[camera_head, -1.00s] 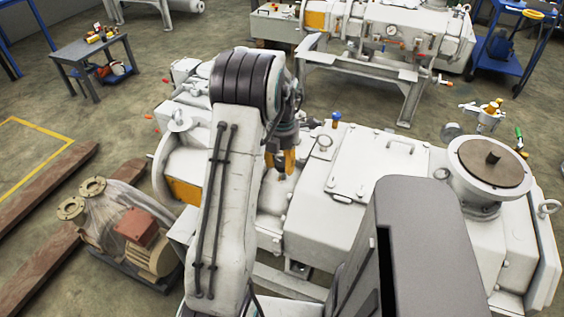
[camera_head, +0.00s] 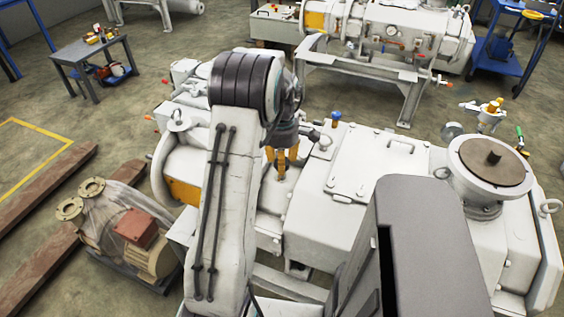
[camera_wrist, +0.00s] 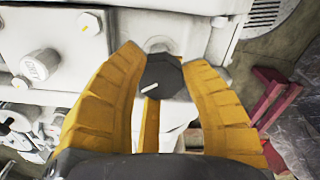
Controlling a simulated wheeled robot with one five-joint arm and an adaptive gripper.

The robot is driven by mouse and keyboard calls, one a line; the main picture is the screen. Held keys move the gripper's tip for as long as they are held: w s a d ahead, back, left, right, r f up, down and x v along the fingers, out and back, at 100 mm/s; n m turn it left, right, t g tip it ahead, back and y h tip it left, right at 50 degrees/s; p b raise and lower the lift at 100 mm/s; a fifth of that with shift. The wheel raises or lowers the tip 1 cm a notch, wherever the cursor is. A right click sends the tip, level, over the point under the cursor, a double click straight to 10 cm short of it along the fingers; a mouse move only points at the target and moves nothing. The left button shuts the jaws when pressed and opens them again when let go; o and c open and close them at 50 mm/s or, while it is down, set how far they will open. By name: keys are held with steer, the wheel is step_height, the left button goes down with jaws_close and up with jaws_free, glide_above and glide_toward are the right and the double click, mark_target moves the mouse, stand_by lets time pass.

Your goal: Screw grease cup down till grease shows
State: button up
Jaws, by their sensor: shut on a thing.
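The grease cup (camera_wrist: 164,76) is a dark, faceted cap with a short white mark on its top. In the wrist view it sits between the yellow fingers of my gripper (camera_wrist: 168,84), which are shut on it. In the head view my gripper (camera_head: 282,164) points down at the white machine housing (camera_head: 330,222), and the cup is too small and covered there to make out clearly. No grease can be made out in either view.
A white lidded cover (camera_head: 380,165) and a blue-capped fitting (camera_head: 336,116) lie right of my gripper. A round flange (camera_head: 492,160) stands farther right. In the wrist view, a bolt head (camera_wrist: 90,24) and a round white cap (camera_wrist: 40,65) are at left.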

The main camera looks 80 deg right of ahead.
steer(key=m, duration=0.6)
steer(key=shift+a+f, duration=0.1)
steer(key=shift+f, duration=0.1)
steer(key=m, duration=0.6)
steer(key=shift+m+b, duration=0.3)
steer(key=shift+m, duration=0.1)
steer(key=m, duration=1.2)
steer(key=shift+r+m, duration=0.1)
steer(key=shift+m, duration=0.3)
steer(key=shift+s, duration=0.1)
steer(key=o, duration=1.2)
steer(key=shift+d+r, duration=0.1)
steer(key=shift+d, duration=0.1)
